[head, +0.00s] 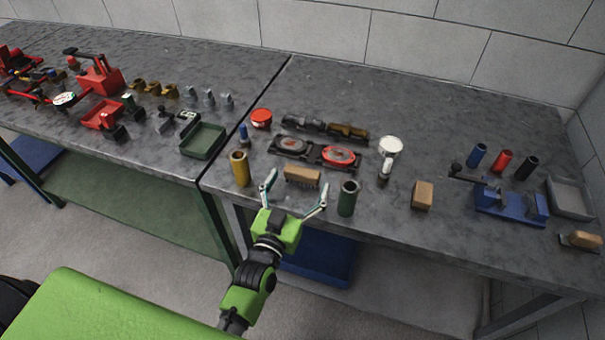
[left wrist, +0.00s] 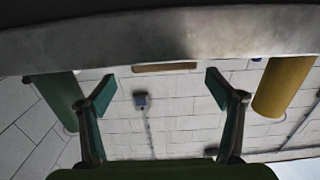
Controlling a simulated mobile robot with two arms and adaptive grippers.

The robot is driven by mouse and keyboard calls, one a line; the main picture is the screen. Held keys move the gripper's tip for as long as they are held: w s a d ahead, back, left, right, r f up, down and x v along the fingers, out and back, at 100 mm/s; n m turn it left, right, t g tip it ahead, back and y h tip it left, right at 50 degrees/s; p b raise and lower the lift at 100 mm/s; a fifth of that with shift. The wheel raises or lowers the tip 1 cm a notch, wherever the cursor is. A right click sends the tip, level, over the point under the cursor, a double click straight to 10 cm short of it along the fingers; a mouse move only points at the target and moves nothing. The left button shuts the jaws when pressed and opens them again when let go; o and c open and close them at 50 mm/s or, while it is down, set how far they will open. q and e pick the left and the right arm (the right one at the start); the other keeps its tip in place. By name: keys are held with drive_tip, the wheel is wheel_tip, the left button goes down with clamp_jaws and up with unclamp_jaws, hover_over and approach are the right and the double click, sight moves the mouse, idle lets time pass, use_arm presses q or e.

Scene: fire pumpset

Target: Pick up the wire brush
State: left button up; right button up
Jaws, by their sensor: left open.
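The wire brush (head: 302,174), a tan wooden block with dark bristles below, stands near the front edge of the right-hand workbench. It also shows as a thin brown strip (left wrist: 165,67) in the upside-down left wrist view. My left gripper (head: 296,189) is open and empty at the bench's front edge, its two fingers spread toward the brush. In the left wrist view the brush lies beyond and between the open fingertips (left wrist: 160,84), apart from them. My right gripper is not in view.
A yellow cylinder (head: 240,168) stands left of the brush and a green cylinder (head: 348,198) right of it, close to my fingers. A black tray with round red and grey parts (head: 316,154) lies behind. Another wooden block (head: 422,195) sits farther right, with clear bench around it.

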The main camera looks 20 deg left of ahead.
sight(300, 176)
use_arm(q)
drive_tip(key=shift+w+a+f+p, duration=0.2)
drive_tip(key=shift+w+p, duration=0.15)
drive_tip(key=shift+w, duration=1.05)
drive_tip(key=shift+w+a+f+p, duration=0.15)
drive_tip(key=shift+w+p, duration=0.15)
drive_tip(key=shift+w, duration=1.05)
drive_tip(key=shift+d, duration=0.1)
drive_tip(key=c, duration=1.3)
